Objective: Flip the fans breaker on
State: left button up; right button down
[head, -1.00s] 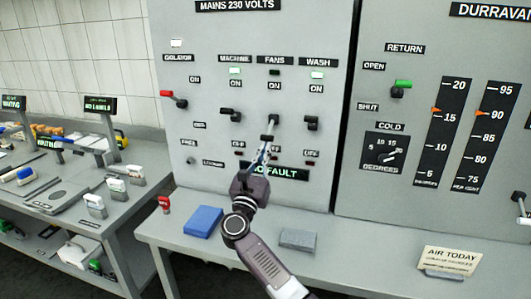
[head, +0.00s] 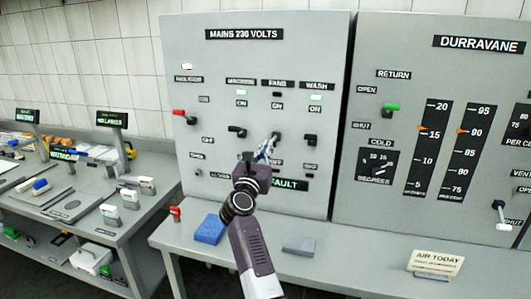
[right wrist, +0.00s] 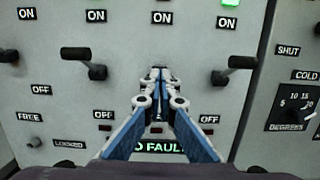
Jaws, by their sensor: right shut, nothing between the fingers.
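The fans breaker (head: 277,137) is on the mains panel (head: 225,70), under the FANS label, between the machine breaker (head: 237,131) and the wash breaker (head: 309,140). The fans lamp (head: 278,94) is dark. My right gripper (head: 270,146) is shut and empty, with its fingertips at or just below the fans breaker; I cannot tell whether they touch. In the right wrist view the shut fingertips (right wrist: 160,76) cover the fans breaker, so its lever position is hidden. My left gripper is not in view.
Lamps above machine and wash glow green. A red-handled isolator (head: 183,115) is at the panel's left. A blue sponge (head: 210,229) and grey block (head: 299,245) lie on the shelf below. The Durravane panel (head: 455,80) stands to the right.

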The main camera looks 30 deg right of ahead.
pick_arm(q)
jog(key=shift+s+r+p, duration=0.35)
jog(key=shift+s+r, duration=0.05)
pick_arm(e)
jog(key=shift+w+d+r, duration=0.15)
jog(key=shift+d+r, duration=0.05)
jog(key=shift+r, duration=0.35)
jog(key=shift+w+d+r, duration=0.1)
jog(key=shift+d+r, duration=0.05)
jog(key=shift+r, duration=0.35)
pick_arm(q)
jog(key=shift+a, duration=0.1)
pick_arm(e)
jog(key=shift+a, duration=0.1)
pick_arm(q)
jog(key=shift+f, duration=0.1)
pick_arm(e)
jog(key=shift+f, duration=0.1)
